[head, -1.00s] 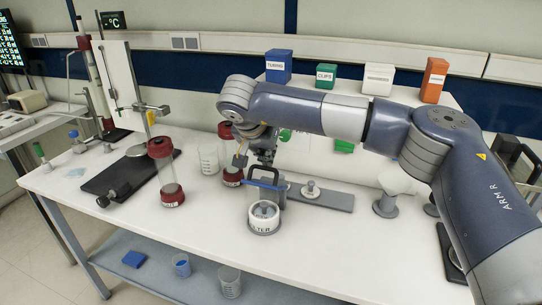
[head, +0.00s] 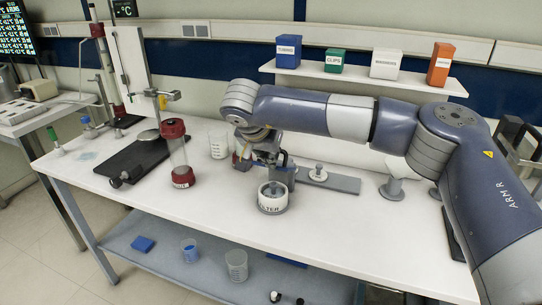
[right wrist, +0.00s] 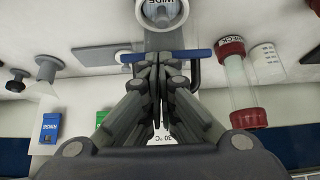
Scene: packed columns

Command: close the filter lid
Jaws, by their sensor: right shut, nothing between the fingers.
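The filter (head: 273,206), a short white cylinder with a dark label, stands upright on the bench. Its round top carries a pale knob (head: 272,185). A grey upright block (head: 284,175) stands directly behind it. My right gripper (head: 266,158) is above and behind the filter. Its fingers (right wrist: 160,60) are shut and empty in the right wrist view. A blue bar (right wrist: 190,54) crosses at the fingertips there; I cannot tell whether they touch. A round white part marked "WIDE" (right wrist: 163,10) is cut by the top edge. The lid's exact angle is unclear. My left gripper is out of view.
A red-capped clear column (head: 180,155) and a beaker (head: 218,146) stand left of the filter. A grey slab (head: 342,183) with a white knobbed disc (head: 318,173) lies to its right. The white bench (head: 235,220) is clear in front.

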